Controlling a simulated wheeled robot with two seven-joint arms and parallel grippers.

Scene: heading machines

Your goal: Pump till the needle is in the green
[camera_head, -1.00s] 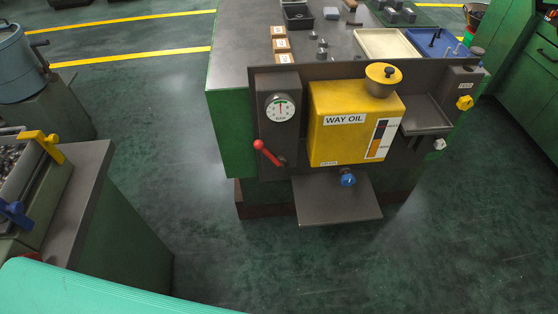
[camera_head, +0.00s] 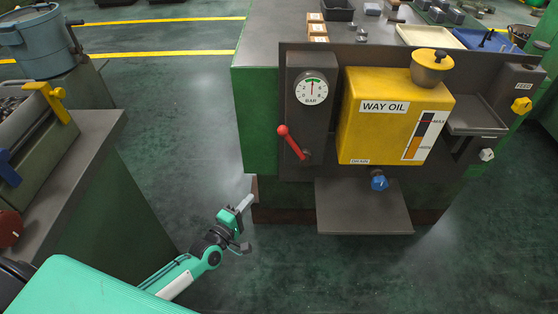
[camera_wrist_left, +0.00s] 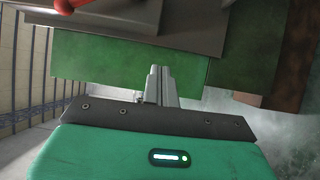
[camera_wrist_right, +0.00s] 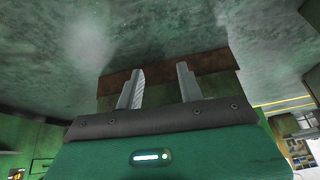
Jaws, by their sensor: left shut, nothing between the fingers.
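The pressure gauge (camera_head: 312,88), marked BAR, is a white dial on a dark panel. Its needle seems to point roughly upward near a small green mark, but is too small to read exactly. Below it, the red-knobbed pump lever (camera_head: 292,142) slants up to the left. A red part, probably this lever (camera_wrist_left: 68,4), shows at the top of the left wrist view. My left gripper (camera_head: 246,207) is low and left of the lever, apart from it; its fingers (camera_wrist_left: 160,82) are shut and empty. My right gripper (camera_wrist_right: 160,82) is open and empty.
The yellow WAY OIL tank (camera_head: 385,118) stands right of the gauge, with a blue drain knob (camera_head: 379,181) below. A grey shelf (camera_head: 365,212) juts out beneath. A yellow FEED knob (camera_head: 521,105) is at right. A bench (camera_head: 95,150) stands left; floor between is clear.

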